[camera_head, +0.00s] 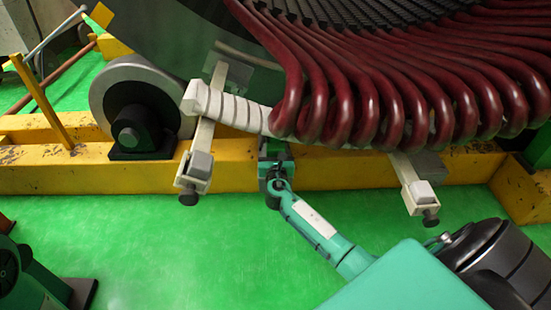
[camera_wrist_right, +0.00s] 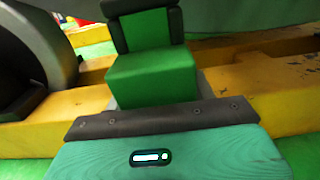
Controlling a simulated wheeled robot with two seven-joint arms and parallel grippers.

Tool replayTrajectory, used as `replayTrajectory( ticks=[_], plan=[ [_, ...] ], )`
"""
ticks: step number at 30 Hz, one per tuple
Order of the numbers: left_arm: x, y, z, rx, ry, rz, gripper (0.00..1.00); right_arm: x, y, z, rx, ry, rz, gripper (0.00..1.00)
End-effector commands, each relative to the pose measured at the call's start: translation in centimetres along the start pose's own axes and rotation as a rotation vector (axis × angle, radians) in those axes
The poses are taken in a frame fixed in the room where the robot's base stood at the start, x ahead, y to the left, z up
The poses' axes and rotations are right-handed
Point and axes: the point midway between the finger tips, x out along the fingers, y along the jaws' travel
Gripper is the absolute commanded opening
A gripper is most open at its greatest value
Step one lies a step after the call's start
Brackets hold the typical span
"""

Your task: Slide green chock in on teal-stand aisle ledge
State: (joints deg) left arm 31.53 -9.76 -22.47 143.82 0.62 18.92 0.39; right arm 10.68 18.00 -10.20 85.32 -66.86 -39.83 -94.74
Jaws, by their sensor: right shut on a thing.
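My right gripper (camera_head: 275,172) reaches up from the lower right to the front of the yellow beam, beneath the wound coils. It is shut on the green chock (camera_head: 274,148). In the right wrist view the chock (camera_wrist_right: 150,75) is a bright green block just beyond the gripper's teal housing (camera_wrist_right: 165,155). A green upright part with dark edges (camera_wrist_right: 145,30) shows behind it. My left gripper is not in view.
Dark red coil loops (camera_head: 365,90) and the white-wrapped bar (camera_head: 235,108) hang just above. Pale arms with clamps (camera_head: 195,165) and (camera_head: 418,190) flank the gripper. A grey roller (camera_head: 115,80) stands left on the yellow beam (camera_head: 60,180).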

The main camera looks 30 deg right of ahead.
Motion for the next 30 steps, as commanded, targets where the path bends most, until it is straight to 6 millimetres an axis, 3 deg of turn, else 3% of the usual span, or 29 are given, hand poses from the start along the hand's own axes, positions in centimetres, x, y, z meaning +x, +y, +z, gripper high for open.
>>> replayTrajectory(
  ticks=[7,15,30],
  plan=[
    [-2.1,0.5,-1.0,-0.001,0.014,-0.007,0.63,2.6,0.0,-1.7,0.001,-0.004,-0.001,0.27],
    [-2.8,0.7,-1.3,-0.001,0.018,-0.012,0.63,4.7,0.1,-2.9,0.001,-0.004,0.001,0.27],
    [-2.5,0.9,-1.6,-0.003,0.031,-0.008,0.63,5.5,0.0,-3.3,0.001,-0.003,0.001,0.27]
  ],
)
